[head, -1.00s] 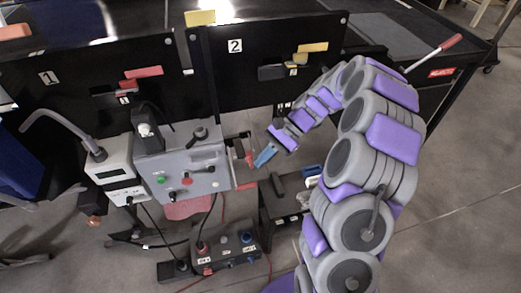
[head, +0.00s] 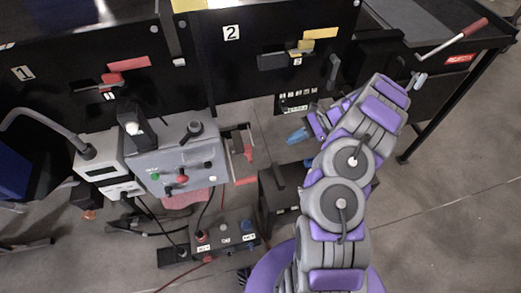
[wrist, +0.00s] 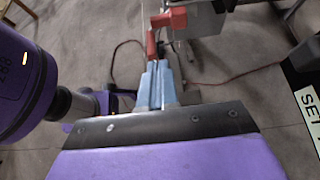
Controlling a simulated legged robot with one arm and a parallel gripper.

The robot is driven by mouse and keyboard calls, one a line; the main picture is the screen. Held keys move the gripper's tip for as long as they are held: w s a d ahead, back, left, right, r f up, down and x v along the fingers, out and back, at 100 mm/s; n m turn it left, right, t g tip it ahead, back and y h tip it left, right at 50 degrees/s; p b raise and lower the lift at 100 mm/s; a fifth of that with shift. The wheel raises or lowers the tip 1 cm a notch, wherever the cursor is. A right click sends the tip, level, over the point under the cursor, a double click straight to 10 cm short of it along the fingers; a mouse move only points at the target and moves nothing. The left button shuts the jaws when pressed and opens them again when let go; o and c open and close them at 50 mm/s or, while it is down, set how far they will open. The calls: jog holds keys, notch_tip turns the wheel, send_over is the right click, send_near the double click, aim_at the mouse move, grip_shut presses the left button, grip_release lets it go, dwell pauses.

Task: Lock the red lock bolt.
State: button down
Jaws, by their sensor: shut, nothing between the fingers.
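A red bolt-like part (head: 248,153) sits at the right side of the grey control box (head: 178,157). In the wrist view a red part (wrist: 152,43) lies just beyond my fingertips, in line with them. Another red bar (head: 127,65) is on the black panel marked 1, with a smaller red piece (head: 111,78) below it. I cannot tell which red part is the lock bolt. My gripper (head: 290,138) has blue fingers, pressed together and empty in the wrist view (wrist: 159,72). In the head view a gap separates them from the box's red part.
A yellow bar (head: 320,33) is on panel 2. A meter with a hose (head: 103,172) stands left of the control box. A low button box (head: 225,240) and cables lie below. A red-ended lever (head: 455,38) is at upper right. Open floor lies right of my arm.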

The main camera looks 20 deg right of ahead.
jog(key=b, duration=0.3)
send_near(249, 158)
jog(key=a+f, duration=0.3)
jog(key=f, duration=0.1)
jog(key=shift+a, duration=0.7)
jog(key=shift+w, duration=0.1)
jog(key=a, duration=0.3)
jog(key=shift+d+p, duration=0.1)
jog(key=shift+p, duration=0.2)
